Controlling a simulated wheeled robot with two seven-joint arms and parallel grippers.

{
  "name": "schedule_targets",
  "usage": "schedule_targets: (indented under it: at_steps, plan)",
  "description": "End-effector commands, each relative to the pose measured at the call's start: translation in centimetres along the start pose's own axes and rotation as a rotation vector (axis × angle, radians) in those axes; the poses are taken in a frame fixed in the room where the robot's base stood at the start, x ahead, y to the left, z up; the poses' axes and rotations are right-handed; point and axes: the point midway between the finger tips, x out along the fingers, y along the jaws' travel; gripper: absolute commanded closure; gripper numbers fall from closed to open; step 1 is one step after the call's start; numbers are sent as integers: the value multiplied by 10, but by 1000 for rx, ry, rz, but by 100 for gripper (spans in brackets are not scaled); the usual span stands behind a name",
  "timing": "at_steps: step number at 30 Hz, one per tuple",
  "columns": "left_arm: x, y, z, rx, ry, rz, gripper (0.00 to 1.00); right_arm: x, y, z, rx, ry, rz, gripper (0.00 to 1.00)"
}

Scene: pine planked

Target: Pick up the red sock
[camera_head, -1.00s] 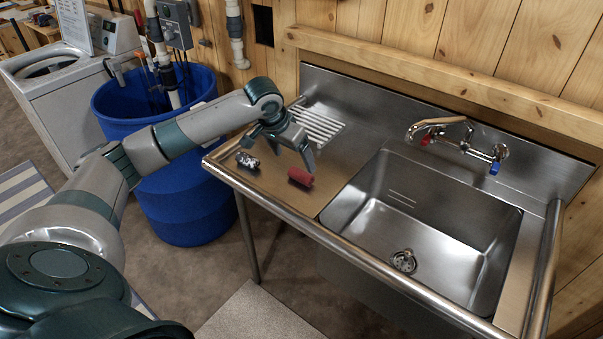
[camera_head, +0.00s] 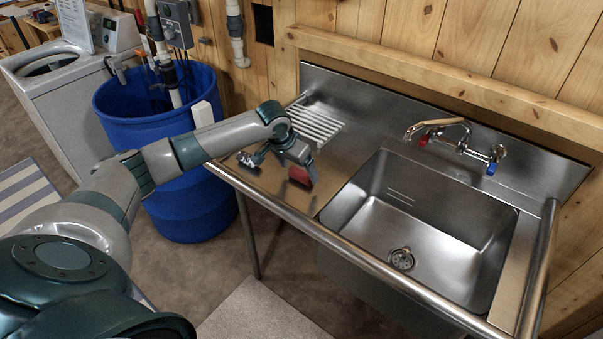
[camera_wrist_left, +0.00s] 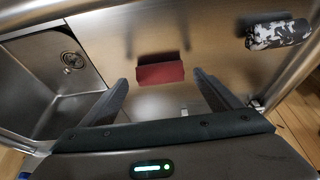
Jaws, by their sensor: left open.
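The red sock (camera_head: 301,175), a short rolled bundle, lies on the metal drainboard left of the sink basin. In the left wrist view the red sock (camera_wrist_left: 160,74) lies ahead of and between the fingers, with a visible gap from each. My left gripper (camera_head: 288,166) is open and low over the drainboard at the sock. Its two spread fingers show in the left wrist view (camera_wrist_left: 168,90), with nothing held. In the head view one finger covers part of the sock. My right gripper is not in view.
A grey-and-white patterned roll (camera_wrist_left: 278,34) lies on the drainboard beside the sock. The sink basin (camera_head: 425,225) is right of it, with a faucet (camera_head: 455,138) behind. A raised rim edges the counter. A blue barrel (camera_head: 165,110) stands to the left.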

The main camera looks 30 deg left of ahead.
Motion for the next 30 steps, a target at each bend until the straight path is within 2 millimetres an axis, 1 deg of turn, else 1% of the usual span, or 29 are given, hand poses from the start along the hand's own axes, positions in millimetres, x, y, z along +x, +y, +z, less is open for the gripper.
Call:
schedule_targets:
  at_steps: [1,2,3,6,9,23,26,27,28,29,30]
  plan:
    - [4,0,-1,-2,-3,1,16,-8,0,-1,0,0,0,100]
    - [8,0,0,-1,-3,0,16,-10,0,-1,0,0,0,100]
    - [14,0,0,-2,-2,1,16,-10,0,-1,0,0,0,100]
    - [24,-1,-1,-1,0,0,16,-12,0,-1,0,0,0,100]
    - [29,0,0,0,0,0,16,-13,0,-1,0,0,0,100]
    - [30,-1,0,0,1,-1,16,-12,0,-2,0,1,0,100]
    - [30,-1,0,0,1,-1,37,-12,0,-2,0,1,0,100]
    - [30,-1,0,0,1,-1,47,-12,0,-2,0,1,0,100]
    - [30,-1,0,0,1,-1,54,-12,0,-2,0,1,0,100]
    - [30,-1,0,0,1,-1,60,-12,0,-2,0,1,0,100]
    - [30,-1,0,0,1,-1,60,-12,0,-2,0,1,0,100]
